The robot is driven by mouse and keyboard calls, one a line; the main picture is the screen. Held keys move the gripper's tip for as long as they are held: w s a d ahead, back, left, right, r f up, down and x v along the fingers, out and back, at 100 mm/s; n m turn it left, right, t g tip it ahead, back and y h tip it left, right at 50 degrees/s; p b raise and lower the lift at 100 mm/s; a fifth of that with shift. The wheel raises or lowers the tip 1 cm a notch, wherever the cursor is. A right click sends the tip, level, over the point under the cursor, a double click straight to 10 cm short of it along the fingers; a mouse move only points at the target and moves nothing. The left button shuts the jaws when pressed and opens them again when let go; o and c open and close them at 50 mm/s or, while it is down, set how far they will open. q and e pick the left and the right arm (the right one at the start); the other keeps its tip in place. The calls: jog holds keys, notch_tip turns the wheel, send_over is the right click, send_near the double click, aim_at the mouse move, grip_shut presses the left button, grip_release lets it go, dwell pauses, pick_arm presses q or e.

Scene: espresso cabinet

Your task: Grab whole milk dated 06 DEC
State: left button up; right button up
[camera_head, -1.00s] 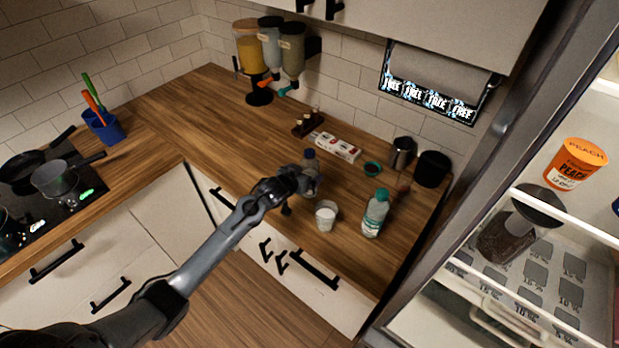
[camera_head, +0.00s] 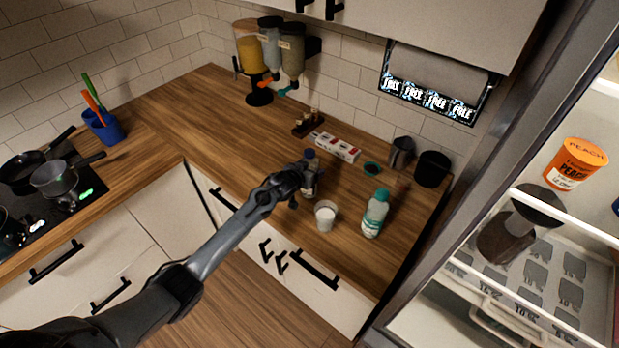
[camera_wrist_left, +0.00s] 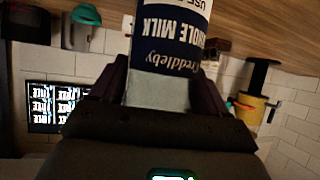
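A bottle (camera_head: 311,170) stands on the wooden counter with its dark cap up. In the left wrist view its dark blue label reads whole milk (camera_wrist_left: 174,25), upside down. The word USE shows at the top edge, but the date is out of view. My left gripper (camera_head: 294,181) is at the near left side of this bottle. My right gripper is not in view.
A white cup (camera_head: 326,216) and a teal-capped bottle (camera_head: 375,216) stand to the right on the counter. Behind are a white box (camera_head: 337,147), dark canisters (camera_head: 432,169) and dispensers (camera_head: 270,55). The fridge at the right shows an orange peach tub (camera_head: 576,164).

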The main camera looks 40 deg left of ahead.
pick_arm(q)
jog(key=c, duration=0.7)
jog(key=shift+r, duration=0.15)
jog(key=shift+c, duration=0.3)
